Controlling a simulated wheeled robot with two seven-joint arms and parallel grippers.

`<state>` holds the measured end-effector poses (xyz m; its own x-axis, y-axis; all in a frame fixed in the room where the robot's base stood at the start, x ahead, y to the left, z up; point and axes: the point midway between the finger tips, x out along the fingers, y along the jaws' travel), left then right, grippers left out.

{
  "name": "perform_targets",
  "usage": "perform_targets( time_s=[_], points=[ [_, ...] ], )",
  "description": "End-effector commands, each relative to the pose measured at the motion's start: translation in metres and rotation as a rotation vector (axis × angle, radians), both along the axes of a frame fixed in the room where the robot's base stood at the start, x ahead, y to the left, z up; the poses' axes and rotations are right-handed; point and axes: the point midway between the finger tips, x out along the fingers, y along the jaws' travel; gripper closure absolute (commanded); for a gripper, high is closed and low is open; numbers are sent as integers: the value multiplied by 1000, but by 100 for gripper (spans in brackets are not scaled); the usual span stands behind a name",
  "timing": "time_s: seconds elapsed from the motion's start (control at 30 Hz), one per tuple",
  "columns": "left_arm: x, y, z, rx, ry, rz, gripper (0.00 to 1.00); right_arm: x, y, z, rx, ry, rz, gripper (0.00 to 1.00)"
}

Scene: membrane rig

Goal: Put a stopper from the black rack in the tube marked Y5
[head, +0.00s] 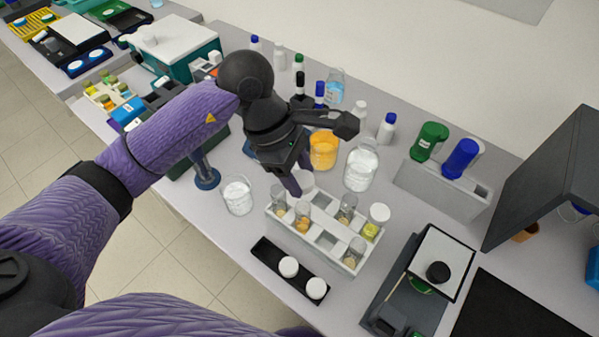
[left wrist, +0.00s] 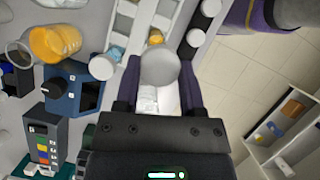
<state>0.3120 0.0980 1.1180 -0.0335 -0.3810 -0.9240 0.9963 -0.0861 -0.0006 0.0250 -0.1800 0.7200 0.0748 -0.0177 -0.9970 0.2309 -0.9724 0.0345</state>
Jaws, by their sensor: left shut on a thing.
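My left gripper (head: 293,186) is shut on a white round stopper (left wrist: 160,66), held between the fingertips near the tube rack's far left end. The white tube rack (head: 326,239) holds several clear tubes with yellowish or brown contents. One tube (head: 371,231) at the rack's right has a white stopper on it; the others I can make out look open. The tube marks are too small to read, so I cannot tell which is Y5. The black rack (head: 267,252) in front holds two white stoppers (head: 288,267) (head: 316,288) and has bare space at its left. My right gripper is out of view.
A beaker of white material (head: 237,196) stands left of the gripper. An orange beaker (head: 323,150) and a white-filled bottle (head: 361,167) stand behind the rack. A balance (head: 433,268) is to the right. A white disc (left wrist: 104,66) lies beside the tube rack.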

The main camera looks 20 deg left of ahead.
Motion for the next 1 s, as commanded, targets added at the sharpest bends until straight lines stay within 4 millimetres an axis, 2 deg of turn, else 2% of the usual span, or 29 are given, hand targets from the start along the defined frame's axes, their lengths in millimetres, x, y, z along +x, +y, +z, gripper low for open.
perform_targets(
  time_s=[0.03, 0.1, 0.33, 0.37, 0.5, 0.6, 0.67, 0.77, 1.0],
  points=[
    [0, 0, -9, -1, 1, 0, 92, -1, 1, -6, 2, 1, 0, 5],
    [0, 0, -12, -1, 0, -1, 92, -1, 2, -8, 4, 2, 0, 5],
    [0, 0, -9, -1, -1, 3, 92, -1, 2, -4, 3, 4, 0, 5],
    [0, -1, -7, -4, -1, 12, 92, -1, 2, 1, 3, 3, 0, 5],
    [1, -5, 6, -19, 0, 152, 92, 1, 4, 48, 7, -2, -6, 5],
    [0, -4, 4, -14, 2, 265, 92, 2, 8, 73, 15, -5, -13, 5],
    [-2, -3, 0, -9, 3, 312, 92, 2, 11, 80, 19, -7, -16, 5],
    [-2, -1, -7, -2, 1, 349, 92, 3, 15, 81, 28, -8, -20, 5],
    [-3, -1, -25, -1, 1, 349, 92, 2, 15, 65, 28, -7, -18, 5]
  ],
)
